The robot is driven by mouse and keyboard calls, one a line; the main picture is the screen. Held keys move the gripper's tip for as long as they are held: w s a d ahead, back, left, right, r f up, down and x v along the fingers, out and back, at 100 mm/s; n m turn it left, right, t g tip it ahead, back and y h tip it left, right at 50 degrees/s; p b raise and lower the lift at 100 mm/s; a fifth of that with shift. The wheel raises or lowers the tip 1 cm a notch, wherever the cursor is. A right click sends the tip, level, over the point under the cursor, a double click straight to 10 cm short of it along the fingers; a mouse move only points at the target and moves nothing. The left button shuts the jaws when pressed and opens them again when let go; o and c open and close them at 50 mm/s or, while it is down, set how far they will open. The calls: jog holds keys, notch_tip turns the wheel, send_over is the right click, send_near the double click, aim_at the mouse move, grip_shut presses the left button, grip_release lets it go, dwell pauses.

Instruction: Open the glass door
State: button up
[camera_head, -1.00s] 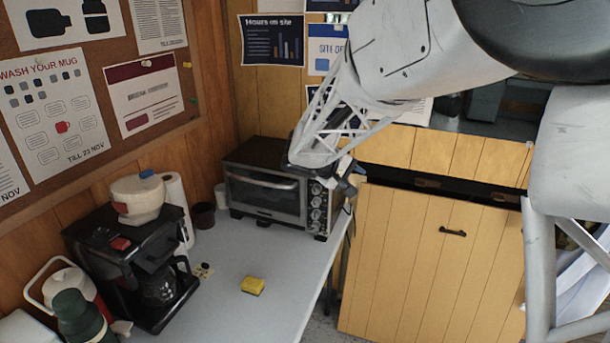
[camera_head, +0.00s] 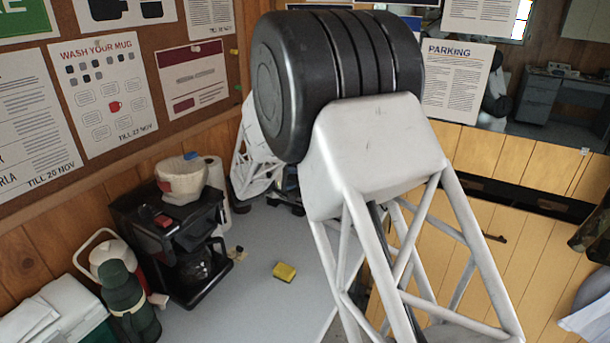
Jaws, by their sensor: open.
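The glass door belongs to the toaster oven at the back of the white table. My arm now hides the oven door almost wholly. My gripper (camera_head: 289,183) shows only as a small dark and blue piece behind the big black joint of my arm, low at the oven's place over the back of the table. Its jaws are open. Its fingertips are hidden, so I cannot tell whether they touch the door or its handle.
On the white table (camera_head: 235,305) stand a black coffee maker (camera_head: 165,235), a green flask (camera_head: 127,300) and a paper roll (camera_head: 217,185). A yellow sponge (camera_head: 285,272) lies in front of the oven's place.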

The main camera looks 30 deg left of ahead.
jog(key=shift+s+a, duration=0.1)
jog(key=shift+a, duration=0.15)
jog(key=shift+f, duration=0.1)
jog(key=shift+x, duration=3.95)
grip_shut()
